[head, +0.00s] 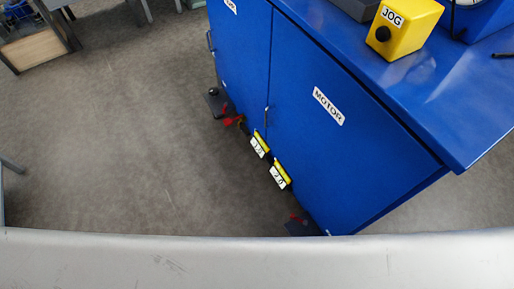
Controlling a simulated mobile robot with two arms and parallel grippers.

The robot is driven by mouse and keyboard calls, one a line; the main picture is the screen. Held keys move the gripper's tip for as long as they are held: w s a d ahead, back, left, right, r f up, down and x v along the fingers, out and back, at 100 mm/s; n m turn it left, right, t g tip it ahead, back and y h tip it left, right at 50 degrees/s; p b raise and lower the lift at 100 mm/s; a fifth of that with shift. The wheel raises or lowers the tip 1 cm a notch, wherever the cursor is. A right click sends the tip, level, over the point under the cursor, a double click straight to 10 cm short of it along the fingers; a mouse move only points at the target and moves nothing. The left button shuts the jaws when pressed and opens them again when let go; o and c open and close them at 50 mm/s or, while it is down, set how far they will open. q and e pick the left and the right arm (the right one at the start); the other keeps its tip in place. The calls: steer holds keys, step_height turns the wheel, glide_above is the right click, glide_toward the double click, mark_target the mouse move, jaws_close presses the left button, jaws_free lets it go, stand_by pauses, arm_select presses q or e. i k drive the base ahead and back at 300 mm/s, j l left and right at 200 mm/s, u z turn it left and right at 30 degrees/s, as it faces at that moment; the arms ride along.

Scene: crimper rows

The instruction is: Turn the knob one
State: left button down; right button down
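A small black round knob (382,34) sits on the front face of a yellow box (408,38) labelled JOG. The box stands on top of a blue cabinet (345,135) at the upper right of the head view. I cannot tell whether this is the knob the task means, nor read any marks around it. Neither of my grippers is in view.
The cabinet has a MOTOR label and an overhanging blue top (420,90). Two yellow-and-black pieces with white labels (259,145) (280,176) are low along its front. A wooden-panelled item (33,50) stands far left. The grey floor (130,150) between is clear.

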mark_target(213, 91)
steer(key=z, duration=0.3)
steer(key=i+j+z, duration=0.25)
steer(key=j+z, duration=0.3)
steer(key=j, duration=0.15)
steer(key=i+j+z, duration=0.25)
steer(key=j, duration=0.15)
steer(key=k, duration=0.1)
